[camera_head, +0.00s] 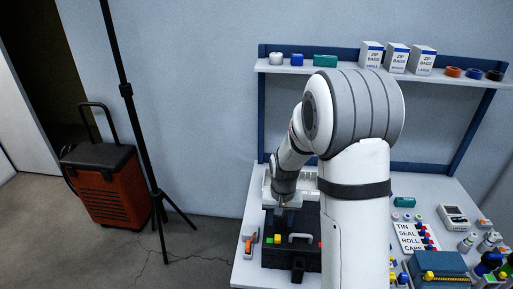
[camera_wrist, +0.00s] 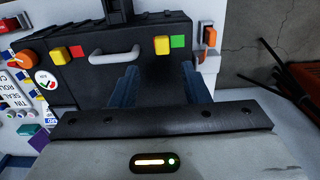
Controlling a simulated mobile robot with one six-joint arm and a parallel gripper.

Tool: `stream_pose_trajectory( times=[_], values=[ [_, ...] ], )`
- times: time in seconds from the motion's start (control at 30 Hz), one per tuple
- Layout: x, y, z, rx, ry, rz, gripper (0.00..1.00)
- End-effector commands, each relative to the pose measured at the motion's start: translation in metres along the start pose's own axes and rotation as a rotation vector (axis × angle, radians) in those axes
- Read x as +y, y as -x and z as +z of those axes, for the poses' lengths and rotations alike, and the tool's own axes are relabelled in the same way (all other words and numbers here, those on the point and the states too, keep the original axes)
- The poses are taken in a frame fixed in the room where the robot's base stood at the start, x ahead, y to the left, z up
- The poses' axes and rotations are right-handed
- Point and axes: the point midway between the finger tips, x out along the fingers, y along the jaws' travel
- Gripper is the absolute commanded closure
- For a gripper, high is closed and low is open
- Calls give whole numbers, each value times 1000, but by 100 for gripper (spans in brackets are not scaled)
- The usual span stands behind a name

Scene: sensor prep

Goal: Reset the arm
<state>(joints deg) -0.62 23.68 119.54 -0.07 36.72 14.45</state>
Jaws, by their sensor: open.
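My arm reaches over a white workbench (camera_head: 247,222) in the head view, bent at the elbow. My gripper (camera_head: 281,208) points down over the far left part of a black case (camera_head: 282,258). In the wrist view my gripper (camera_wrist: 161,84) has its two dark fingers apart with nothing seen between them. The black case (camera_wrist: 132,38) lies beyond the fingertips, with a grey handle (camera_wrist: 114,54), yellow blocks, and red and green squares. An orange knob (camera_wrist: 24,58) is at its left. I cannot tell whether the fingertips touch the case.
A TIN SEAL ROLL CAPS card (camera_head: 408,238), a teal toolbox (camera_head: 438,265), a small meter (camera_head: 453,215) and bottles crowd the bench's right side. A shelf (camera_head: 345,75) with zip-bag boxes stands behind. A black stand (camera_head: 142,130) and red wheeled case (camera_head: 108,190) are on the left floor.

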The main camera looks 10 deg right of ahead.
Motion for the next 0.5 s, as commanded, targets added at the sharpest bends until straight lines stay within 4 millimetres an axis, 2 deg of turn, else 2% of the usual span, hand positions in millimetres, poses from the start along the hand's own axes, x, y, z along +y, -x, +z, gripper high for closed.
stream_pose_trajectory(
  times=[0.1, 0.17, 0.37, 0.5],
  values=[
    [0, 1, 0, 1, 0, 0, 58],
    [2, 16, 5, 13, 9, -3, 58],
    [12, 81, 39, 63, 59, -14, 58],
    [21, 125, 74, 102, 104, -20, 58]
  ],
)
